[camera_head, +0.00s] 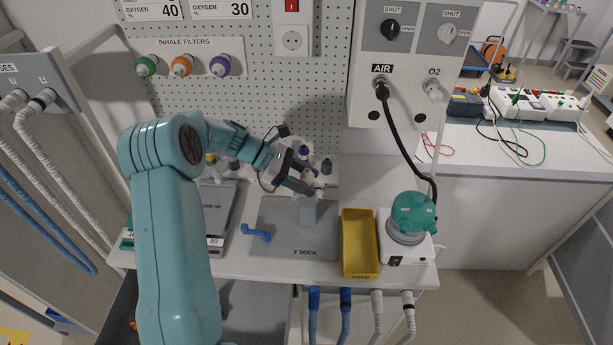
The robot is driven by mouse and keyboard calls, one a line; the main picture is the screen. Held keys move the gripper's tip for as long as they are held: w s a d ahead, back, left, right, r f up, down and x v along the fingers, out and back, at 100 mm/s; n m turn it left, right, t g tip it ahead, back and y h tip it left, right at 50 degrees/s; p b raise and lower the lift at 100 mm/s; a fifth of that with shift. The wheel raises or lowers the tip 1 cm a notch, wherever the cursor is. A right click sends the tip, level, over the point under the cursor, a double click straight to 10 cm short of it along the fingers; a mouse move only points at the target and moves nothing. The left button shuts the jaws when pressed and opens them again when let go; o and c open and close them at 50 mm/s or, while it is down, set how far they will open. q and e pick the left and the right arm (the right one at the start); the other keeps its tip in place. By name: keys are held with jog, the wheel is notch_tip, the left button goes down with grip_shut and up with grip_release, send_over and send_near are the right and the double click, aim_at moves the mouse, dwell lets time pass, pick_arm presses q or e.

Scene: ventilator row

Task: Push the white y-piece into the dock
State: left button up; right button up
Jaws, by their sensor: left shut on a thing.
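The dock (285,243) is a flat grey plate marked "Y DOCK" on the white bench. A pale grey block (307,214) shows on its upper right part. My left gripper (314,188) is over the dock's far right edge, shut on a small pale piece (319,194), which I take to be the white y-piece. The fingers hide most of it, and I cannot tell whether it touches the block. A blue angled piece (257,233) lies at the dock's left edge. My right gripper is not in view.
A yellow bin (360,244) stands right of the dock, beside a device with a teal top (412,213). A grey tray (216,212) lies left. Small bottles (326,166) stand behind the gripper below the pegboard (285,95). A black hose (400,135) hangs at right.

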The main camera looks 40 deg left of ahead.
pick_arm(q)
jog(key=shift+d+f+b, duration=0.1)
jog(key=shift+f+b, duration=0.8)
jog(key=shift+f, duration=0.45)
jog(key=shift+w+r, duration=0.1)
jog(key=shift+r, duration=0.05)
jog(key=shift+p, duration=0.3)
jog(key=shift+p, duration=0.3)
jog(key=shift+f, duration=0.2)
jog(key=shift+f+b, duration=0.5)
jog(key=shift+f, duration=0.4)
